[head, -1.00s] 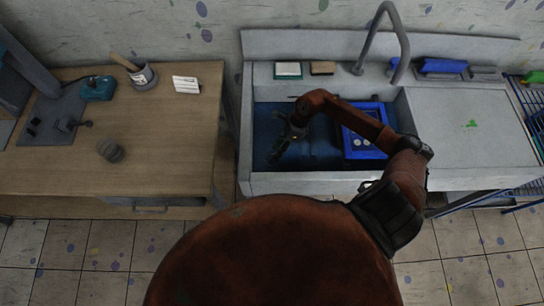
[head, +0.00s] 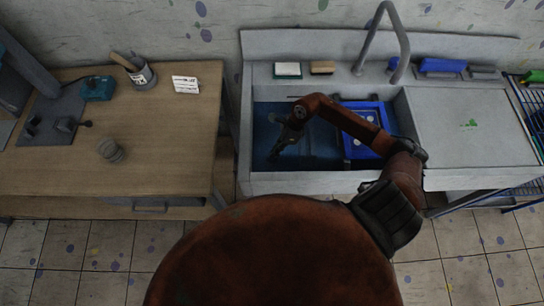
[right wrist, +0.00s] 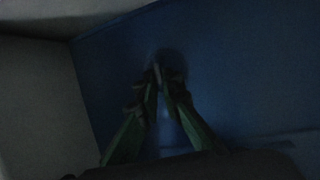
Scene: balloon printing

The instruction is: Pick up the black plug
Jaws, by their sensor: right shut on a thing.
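My right gripper (head: 277,150) reaches down into the left part of the sink basin (head: 260,177). In the right wrist view its two green-edged fingers (right wrist: 161,77) come together at the tips. They are shut on a small dark thing at the blue basin floor, which I take to be the black plug (right wrist: 172,62). The plug's outline is very dim and partly hidden by the fingers. In the head view the plug cannot be made out. My left gripper is not in view.
A blue frame (head: 348,150) lies in the basin's right part, under my right arm. The faucet (head: 386,22) arches behind. Sponges (head: 322,67) sit on the back ledge. The wooden table (head: 170,150) at left holds a brush cup (head: 141,76) and a small jar (head: 110,151).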

